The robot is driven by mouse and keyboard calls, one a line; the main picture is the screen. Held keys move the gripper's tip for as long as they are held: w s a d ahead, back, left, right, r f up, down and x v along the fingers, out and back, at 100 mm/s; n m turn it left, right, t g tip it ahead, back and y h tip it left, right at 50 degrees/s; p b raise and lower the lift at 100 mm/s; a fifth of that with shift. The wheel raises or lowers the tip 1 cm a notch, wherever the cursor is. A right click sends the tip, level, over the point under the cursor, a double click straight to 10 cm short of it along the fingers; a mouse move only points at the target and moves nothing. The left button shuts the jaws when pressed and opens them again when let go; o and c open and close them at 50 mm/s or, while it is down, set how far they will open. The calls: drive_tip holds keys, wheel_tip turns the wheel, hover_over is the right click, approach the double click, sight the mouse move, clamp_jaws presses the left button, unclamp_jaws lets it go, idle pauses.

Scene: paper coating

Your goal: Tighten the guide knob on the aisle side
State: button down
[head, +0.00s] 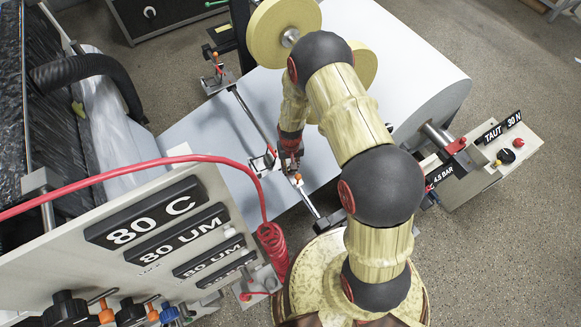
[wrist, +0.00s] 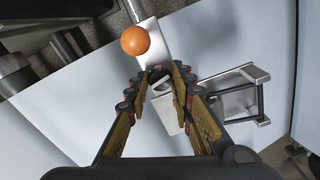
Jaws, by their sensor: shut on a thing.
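My gripper (head: 290,152) is low over the guide bar that crosses the white web. In the wrist view, my gripper (wrist: 160,76) has its fingertips close together around a small dark knob (wrist: 157,72) on a metal block, which I take as the guide knob. The fingers hide most of it. An orange ball (wrist: 135,40) stands just beyond the fingertips, apart from them. The orange ball also shows in the head view (head: 298,178), on the near part of the bar. A metal bracket frame (wrist: 232,92) lies right of the fingers.
The white web (head: 190,125) runs under the bar to a large roll (head: 430,90) at right. A red hose (head: 220,160) and a panel with labels (head: 130,235) stand at lower left. A second orange-topped fitting (head: 216,58) is at the bar's far end.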

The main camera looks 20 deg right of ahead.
drive_tip(key=m, duration=0.3)
drive_tip(key=shift+m, duration=0.5)
drive_tip(key=c, duration=1.6)
unclamp_jaws()
drive_tip(key=shift+o, duration=0.3)
wheel_tip(320, 180, up, 12)
